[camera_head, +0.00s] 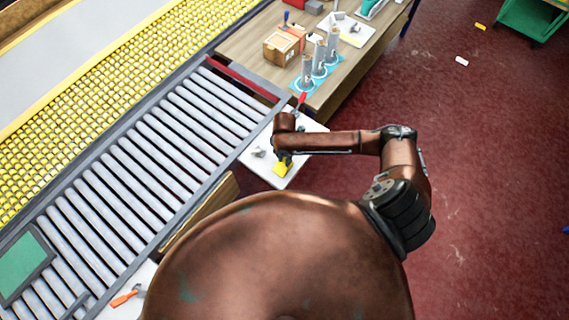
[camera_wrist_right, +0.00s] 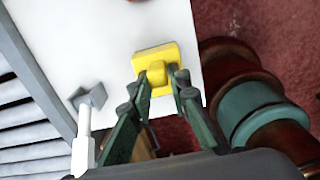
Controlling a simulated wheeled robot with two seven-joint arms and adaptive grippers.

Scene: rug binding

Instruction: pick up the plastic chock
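The yellow plastic chock (camera_head: 282,170) lies on a white board (camera_head: 262,172) beside the roller conveyor. In the right wrist view the chock (camera_wrist_right: 152,57) is a flat yellow block with a raised knob in its middle. My right gripper (camera_head: 285,158) reaches down over the chock from above. In the wrist view my right gripper (camera_wrist_right: 160,92) is open, with its dark green fingers apart at either side of the knob. I cannot tell whether they touch the chock. My left gripper is not in view.
A grey piece (camera_wrist_right: 90,98) with a white handle lies on the board left of the chock. The roller conveyor (camera_head: 150,165) runs close along the left. A wooden table (camera_head: 250,40) with grey cylinders (camera_head: 320,55) and a box (camera_head: 281,47) stands beyond.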

